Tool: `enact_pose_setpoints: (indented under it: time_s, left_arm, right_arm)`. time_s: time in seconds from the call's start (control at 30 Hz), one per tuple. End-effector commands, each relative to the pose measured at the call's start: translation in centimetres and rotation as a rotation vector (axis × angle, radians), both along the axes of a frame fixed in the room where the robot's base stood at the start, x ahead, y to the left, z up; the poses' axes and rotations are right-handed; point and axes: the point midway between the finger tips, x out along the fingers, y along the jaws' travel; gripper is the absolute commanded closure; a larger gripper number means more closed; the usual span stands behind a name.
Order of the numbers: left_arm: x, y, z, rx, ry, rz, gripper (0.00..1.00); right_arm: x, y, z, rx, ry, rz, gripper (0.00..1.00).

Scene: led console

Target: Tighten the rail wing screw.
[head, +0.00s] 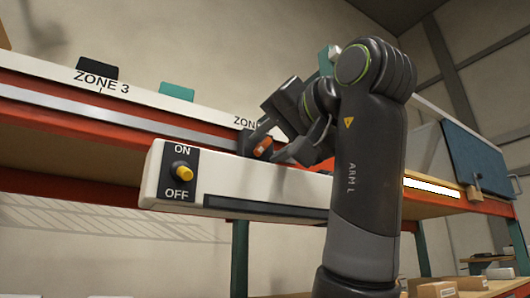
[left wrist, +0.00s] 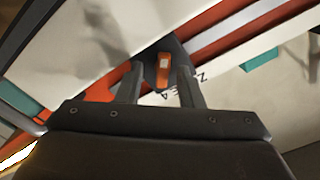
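A small orange piece (head: 263,147), which looks like the rail wing screw, sits on a dark mount at the rail, above the white console box (head: 262,181). My left gripper (head: 279,143) is right at it. In the left wrist view the orange piece (left wrist: 163,70) lies between the two fingers of my left gripper (left wrist: 161,78), with a gap on each side. The gripper is open around it and does not appear to touch it. The screw's far side is hidden. My right gripper is in neither view.
The box carries a yellow knob (head: 181,171) between ON and OFF. A white strip marked ZONE 3 (head: 102,86) runs above the rail (head: 92,113), with a black tab (head: 97,69) and a teal tab (head: 177,91). A blue panel (head: 474,157) stands at the right.

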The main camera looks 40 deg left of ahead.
Motion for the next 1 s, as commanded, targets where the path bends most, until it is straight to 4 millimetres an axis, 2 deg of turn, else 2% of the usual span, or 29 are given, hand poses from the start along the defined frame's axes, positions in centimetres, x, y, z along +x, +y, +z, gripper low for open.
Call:
enact_pose_setpoints:
  time_s: [0.33, 0.6, 1.0]
  left_arm:
    - [-0.19, -0.11, 0.03, 0.0, -0.001, -0.001, 0.66]
    - [-0.16, -0.09, 0.01, 0.0, 0.0, 0.0, 1.0]
    - [-0.19, -0.07, -0.1, 0.018, 0.043, 0.0, 1.0]
  right_arm:
    - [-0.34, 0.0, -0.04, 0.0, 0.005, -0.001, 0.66]
    - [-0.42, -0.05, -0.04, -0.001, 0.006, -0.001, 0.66]
    - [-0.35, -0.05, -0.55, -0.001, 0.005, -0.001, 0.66]
